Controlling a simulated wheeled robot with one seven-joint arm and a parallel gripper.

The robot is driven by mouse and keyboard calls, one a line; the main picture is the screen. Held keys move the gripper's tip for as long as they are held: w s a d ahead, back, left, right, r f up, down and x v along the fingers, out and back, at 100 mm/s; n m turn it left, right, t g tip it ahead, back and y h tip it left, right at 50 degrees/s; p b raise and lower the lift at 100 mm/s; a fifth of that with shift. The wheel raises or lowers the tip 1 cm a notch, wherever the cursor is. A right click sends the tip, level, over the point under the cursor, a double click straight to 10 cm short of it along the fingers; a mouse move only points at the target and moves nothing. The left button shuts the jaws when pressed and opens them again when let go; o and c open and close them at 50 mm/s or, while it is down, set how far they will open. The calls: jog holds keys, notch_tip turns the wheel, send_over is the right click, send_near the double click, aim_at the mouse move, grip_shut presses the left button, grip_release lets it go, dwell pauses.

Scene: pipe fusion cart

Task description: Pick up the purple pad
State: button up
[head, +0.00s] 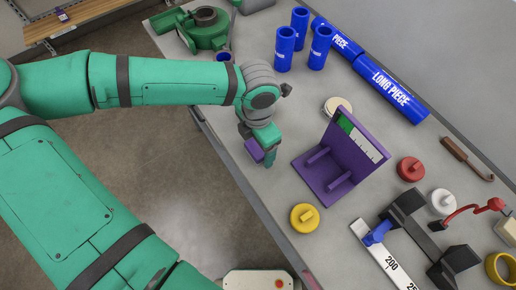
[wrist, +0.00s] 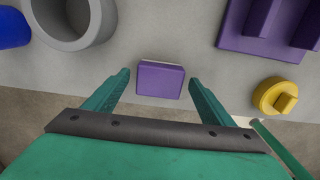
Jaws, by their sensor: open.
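The purple pad (wrist: 160,80) is a small block with a thin pale strip along its far edge in the wrist view, near the table's edge. My gripper (wrist: 158,78) is open, with one green finger on each side of the pad and a narrow gap visible on both sides. I cannot tell whether the fingers are at the pad's height. In the head view the pad (head: 254,150) shows beside my gripper (head: 268,156), partly hidden by it.
A purple stand (head: 330,175) with two pegs and a yellow round cap (head: 304,218) lie to the right. A grey ring (wrist: 72,22) is left of the pad in the wrist view.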

jog(key=shift+f, duration=0.55)
jog(key=c, duration=1.2)
jog(key=shift+o, duration=0.2)
jog(key=shift+r, duration=0.15)
